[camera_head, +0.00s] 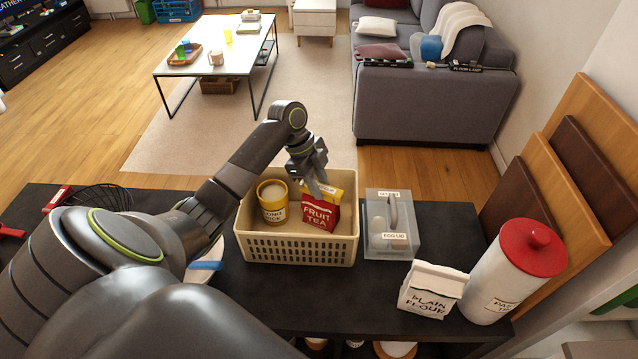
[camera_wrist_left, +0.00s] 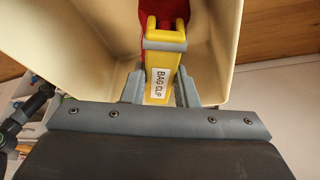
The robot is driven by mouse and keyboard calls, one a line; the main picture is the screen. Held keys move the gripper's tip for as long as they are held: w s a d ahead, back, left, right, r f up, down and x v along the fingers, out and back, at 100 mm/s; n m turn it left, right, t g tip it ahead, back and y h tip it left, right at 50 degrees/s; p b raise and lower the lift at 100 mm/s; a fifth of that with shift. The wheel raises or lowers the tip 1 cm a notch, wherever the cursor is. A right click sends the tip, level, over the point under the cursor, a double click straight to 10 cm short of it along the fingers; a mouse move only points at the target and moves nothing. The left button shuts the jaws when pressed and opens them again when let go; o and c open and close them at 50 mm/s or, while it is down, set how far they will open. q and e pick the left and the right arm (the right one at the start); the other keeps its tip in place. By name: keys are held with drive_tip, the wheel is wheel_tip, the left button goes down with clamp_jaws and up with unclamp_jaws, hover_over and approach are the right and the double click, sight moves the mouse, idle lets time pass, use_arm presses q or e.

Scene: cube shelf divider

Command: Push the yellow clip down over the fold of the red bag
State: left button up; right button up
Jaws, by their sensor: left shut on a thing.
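The red bag (camera_head: 320,214), lettered FRUIT TEA, stands in the cream basket (camera_head: 299,249). In the left wrist view the bag (camera_wrist_left: 158,12) is a red patch above the clip. The yellow clip (camera_wrist_left: 158,83) carries a BAG CLIP label and has a grey bar across its far end. My left gripper (camera_wrist_left: 160,92) is shut on it, one finger on each side. In the head view the left gripper (camera_head: 318,182) reaches down at the bag's top, where yellow (camera_head: 336,191) shows beside the fingers. The wrist view shows the clip's far end against red; whether it straddles the fold is unclear.
A clear box (camera_head: 391,238), a flour bag (camera_head: 430,289) and a red-lidded canister (camera_head: 508,282) stand to the right.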

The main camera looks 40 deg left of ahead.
use_arm(q)
drive_tip(key=o, duration=1.1)
drive_tip(key=shift+c, duration=0.2)
drive_tip(key=b+v, duration=0.2)
drive_tip(key=v, duration=1.5)
drive_tip(key=shift+r, duration=0.25)
drive_tip(key=shift+w, duration=0.1)
